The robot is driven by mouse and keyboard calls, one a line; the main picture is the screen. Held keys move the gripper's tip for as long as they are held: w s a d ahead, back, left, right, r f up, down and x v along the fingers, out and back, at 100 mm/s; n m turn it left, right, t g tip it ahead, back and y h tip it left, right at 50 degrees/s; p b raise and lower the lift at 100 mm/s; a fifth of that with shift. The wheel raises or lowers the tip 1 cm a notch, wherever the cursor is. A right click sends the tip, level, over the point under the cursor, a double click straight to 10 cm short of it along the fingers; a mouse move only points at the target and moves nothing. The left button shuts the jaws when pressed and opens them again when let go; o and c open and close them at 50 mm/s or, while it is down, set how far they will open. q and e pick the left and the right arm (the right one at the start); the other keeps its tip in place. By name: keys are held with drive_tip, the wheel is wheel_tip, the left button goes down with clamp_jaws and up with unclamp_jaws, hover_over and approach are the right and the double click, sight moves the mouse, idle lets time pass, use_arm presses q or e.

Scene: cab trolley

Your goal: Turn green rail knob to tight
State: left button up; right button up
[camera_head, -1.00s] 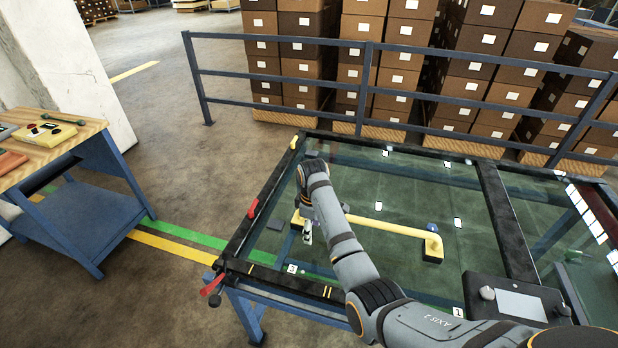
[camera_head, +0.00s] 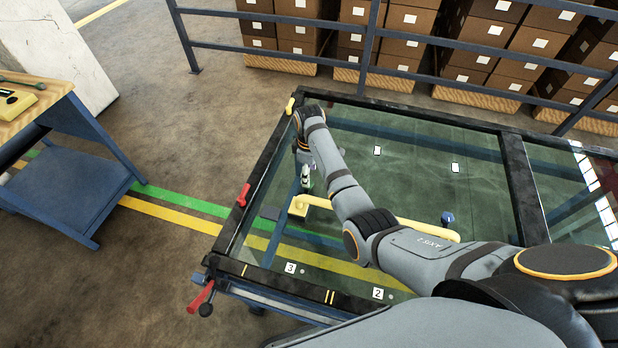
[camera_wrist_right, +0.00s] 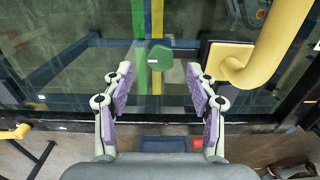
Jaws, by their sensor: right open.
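The green knob (camera_wrist_right: 160,57) is a rounded green disc with a small white mark, in the upper middle of the right wrist view. It appears over the glass, beyond my right fingertips and roughly centred between them. My right gripper (camera_wrist_right: 160,85) is open and empty, its purple-padded fingers wide apart on either side of the knob's line. In the head view my right gripper (camera_head: 306,178) hangs over the glass panel near its left side. I cannot make out the knob there. My left gripper is not in view.
A yellow handle bar (camera_head: 400,228) runs across the glass; its end (camera_wrist_right: 262,55) is close right of my fingers. Red (camera_head: 243,195) and yellow (camera_head: 290,105) clamps sit on the black frame's left rail. A blue-legged workbench (camera_head: 65,175) stands left, a blue railing (camera_head: 280,55) behind.

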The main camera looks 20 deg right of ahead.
wheel_tip(320, 180, down, 3)
drive_tip(key=shift+f, duration=0.65)
drive_tip(key=c, duration=1.2)
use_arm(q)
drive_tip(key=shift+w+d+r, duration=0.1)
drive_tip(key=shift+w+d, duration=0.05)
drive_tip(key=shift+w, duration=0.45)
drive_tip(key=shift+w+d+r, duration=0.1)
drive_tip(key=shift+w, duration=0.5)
use_arm(e)
drive_tip(key=shift+o, duration=0.2)
